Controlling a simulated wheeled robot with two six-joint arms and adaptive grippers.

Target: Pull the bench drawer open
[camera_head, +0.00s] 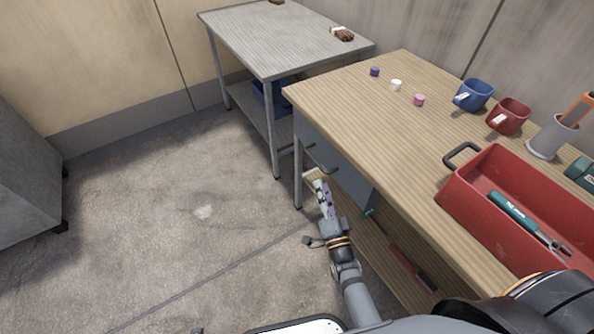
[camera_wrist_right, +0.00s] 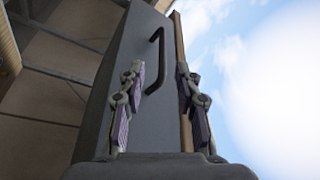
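The bench drawer (camera_head: 347,176) is a blue-grey box front under the wooden bench top, and it looks shut. Its dark bar handle (camera_head: 318,160) faces the open floor. In the right wrist view the black handle (camera_wrist_right: 155,58) stands out from the grey drawer front (camera_wrist_right: 125,50), ahead of the fingertips and roughly between them. My right gripper (camera_head: 321,188) is just short of the handle, and its two fingers are spread and empty in the wrist view (camera_wrist_right: 160,70). I cannot tell whether it touches the handle. My left gripper is not in view.
The wooden bench (camera_head: 370,100) holds a red tool tray (camera_head: 465,205), a blue mug (camera_head: 474,95), a red mug (camera_head: 508,116) and small coloured pieces. A lower shelf (camera_head: 375,245) lies under the drawer. A grey table (camera_head: 290,40) stands behind.

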